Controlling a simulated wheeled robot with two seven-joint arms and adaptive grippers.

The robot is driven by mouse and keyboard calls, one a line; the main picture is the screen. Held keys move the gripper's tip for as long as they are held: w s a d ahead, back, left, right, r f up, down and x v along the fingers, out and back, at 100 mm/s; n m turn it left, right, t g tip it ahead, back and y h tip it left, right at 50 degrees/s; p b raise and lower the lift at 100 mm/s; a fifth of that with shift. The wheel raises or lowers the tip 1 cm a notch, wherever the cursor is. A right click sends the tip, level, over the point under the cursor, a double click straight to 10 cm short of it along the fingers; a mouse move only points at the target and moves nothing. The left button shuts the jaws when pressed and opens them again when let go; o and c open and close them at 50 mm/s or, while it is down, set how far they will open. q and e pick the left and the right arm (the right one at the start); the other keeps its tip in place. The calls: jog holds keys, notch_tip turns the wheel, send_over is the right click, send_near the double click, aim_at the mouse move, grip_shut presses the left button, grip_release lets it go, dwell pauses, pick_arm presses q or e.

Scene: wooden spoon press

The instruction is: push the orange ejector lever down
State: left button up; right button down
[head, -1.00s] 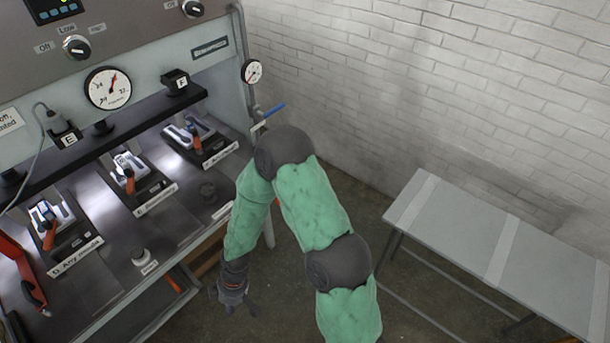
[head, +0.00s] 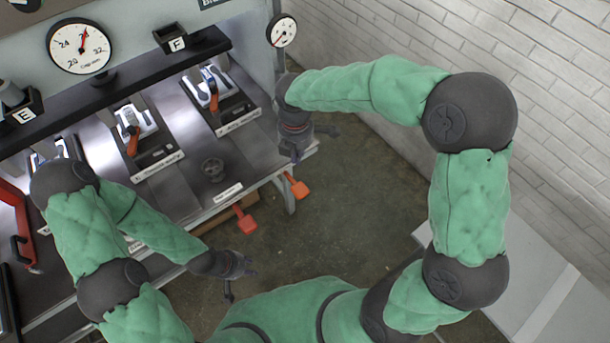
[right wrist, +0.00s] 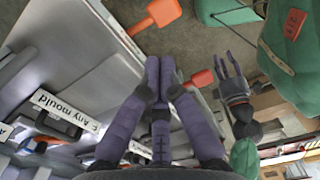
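Two orange ejector levers stick out below the press bench's front edge. The right one (head: 298,187) is just below my right gripper (head: 294,153); the other (head: 245,220) is further left. In the right wrist view one orange paddle (right wrist: 200,78) shows just right of my fingers (right wrist: 161,72), partly hidden behind one, and another (right wrist: 163,12) is at the top. I cannot tell whether my right gripper touches a lever. Its fingers are together and hold nothing visible. My left gripper (head: 240,270) is empty in front of the bench; its fingers look spread in the right wrist view (right wrist: 231,68).
The bench (head: 180,195) carries moulds with orange handles (head: 213,97) and a dark knob (head: 213,168). A gauge (head: 282,31) is mounted above the bench's right end. A grey table (head: 520,285) stands at the right. The floor (head: 350,190) between is clear.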

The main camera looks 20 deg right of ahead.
aim_at(298, 187)
notch_tip(298, 187, down, 14)
jog(key=b, duration=0.5)
dwell(0.3)
jog(key=shift+b, duration=0.3)
